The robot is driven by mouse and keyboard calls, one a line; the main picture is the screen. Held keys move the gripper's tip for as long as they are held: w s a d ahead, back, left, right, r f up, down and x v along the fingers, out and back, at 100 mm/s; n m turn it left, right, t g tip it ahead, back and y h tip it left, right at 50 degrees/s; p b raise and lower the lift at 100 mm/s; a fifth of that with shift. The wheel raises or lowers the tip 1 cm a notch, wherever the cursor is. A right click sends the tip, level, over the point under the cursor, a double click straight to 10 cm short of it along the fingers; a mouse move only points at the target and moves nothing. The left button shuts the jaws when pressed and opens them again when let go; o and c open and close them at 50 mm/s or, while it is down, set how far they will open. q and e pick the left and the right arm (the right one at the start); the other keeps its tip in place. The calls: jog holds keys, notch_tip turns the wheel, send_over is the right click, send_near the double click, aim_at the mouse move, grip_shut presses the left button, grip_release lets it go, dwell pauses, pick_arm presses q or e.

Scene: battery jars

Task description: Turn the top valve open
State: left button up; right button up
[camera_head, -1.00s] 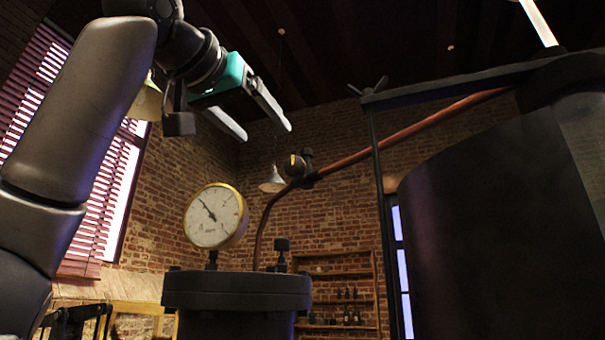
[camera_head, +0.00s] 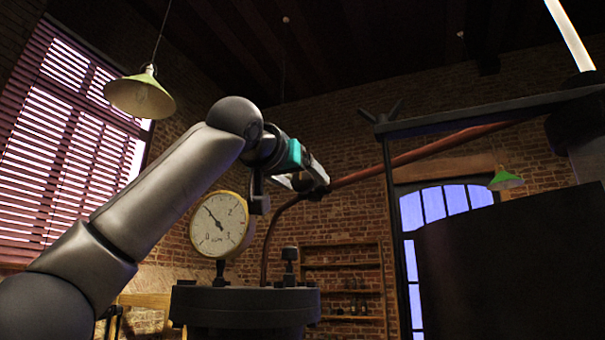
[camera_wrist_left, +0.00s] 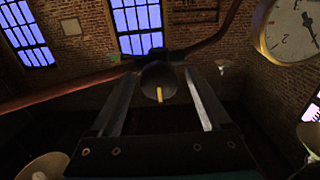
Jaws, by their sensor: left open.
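The top valve (camera_wrist_left: 157,82) is a dark round knob with a small yellow mark, on the bend of a copper pipe (camera_head: 430,153). In the left wrist view it sits between the tips of my left gripper (camera_wrist_left: 160,88), with a gap visible on both sides. In the head view my left gripper (camera_head: 312,178) is at the pipe bend and its fingers hide most of the valve. The gripper is open; whether a finger touches the valve I cannot tell. My right gripper does not show.
A round pressure gauge (camera_head: 221,225) stands on a dark cylinder lid (camera_head: 245,303) below my left arm. A smaller dark fitting (camera_head: 289,254) stands on the same lid. A large dark vessel (camera_head: 510,265) is at the right. A lamp (camera_head: 140,95) hangs upper left.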

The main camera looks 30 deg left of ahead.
pick_arm(q)
jog(key=shift+c, duration=0.3)
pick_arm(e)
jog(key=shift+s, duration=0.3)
pick_arm(q)
grip_shut()
jog(key=shift+f+n, duration=0.1)
jog(key=shift+n, duration=0.3)
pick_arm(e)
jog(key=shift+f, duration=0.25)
pick_arm(q)
jog(key=n+b, duration=0.2)
jog(key=n, duration=0.1)
jog(key=shift+w+f+n, duration=0.1)
jog(key=shift+n, duration=0.2)
jog(key=n+b, duration=0.1)
jog(key=n, duration=0.3)
jog(key=shift+n, duration=0.3)
jog(key=n+b, duration=0.1)
jog(key=n, duration=0.3)
jog(key=shift+a, duration=0.1)
jog(key=shift+a+f+n, duration=0.1)
jog(key=shift+n, duration=2.4)
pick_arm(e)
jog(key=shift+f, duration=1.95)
